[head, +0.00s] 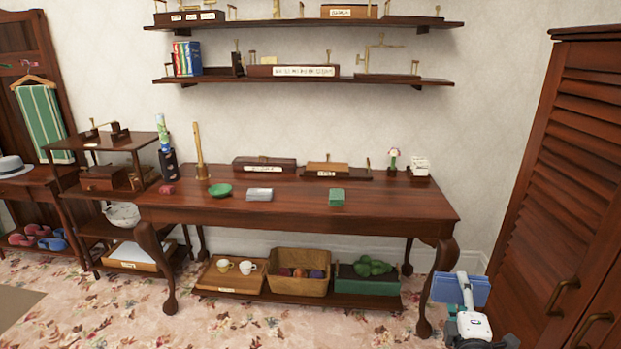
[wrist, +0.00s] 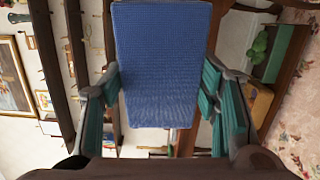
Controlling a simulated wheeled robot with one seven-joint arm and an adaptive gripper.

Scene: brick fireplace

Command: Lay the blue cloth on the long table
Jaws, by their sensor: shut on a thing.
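The blue cloth (head: 479,291) is a flat, folded-looking rectangle at the lower right of the head view, beyond the right end of the long table (head: 395,200). It fills the upper middle of the wrist view (wrist: 165,65), between the fingers. My gripper (wrist: 165,100) is shut on it. In the head view, my arm partly covers the cloth and the fingertips cannot be made out. The long table is dark wood with curved legs. Its front and right part of the top is bare.
Baskets and trays fill the low shelf beneath. A louvred cabinet (head: 560,170) stands close on the right. Wall shelves hang above.

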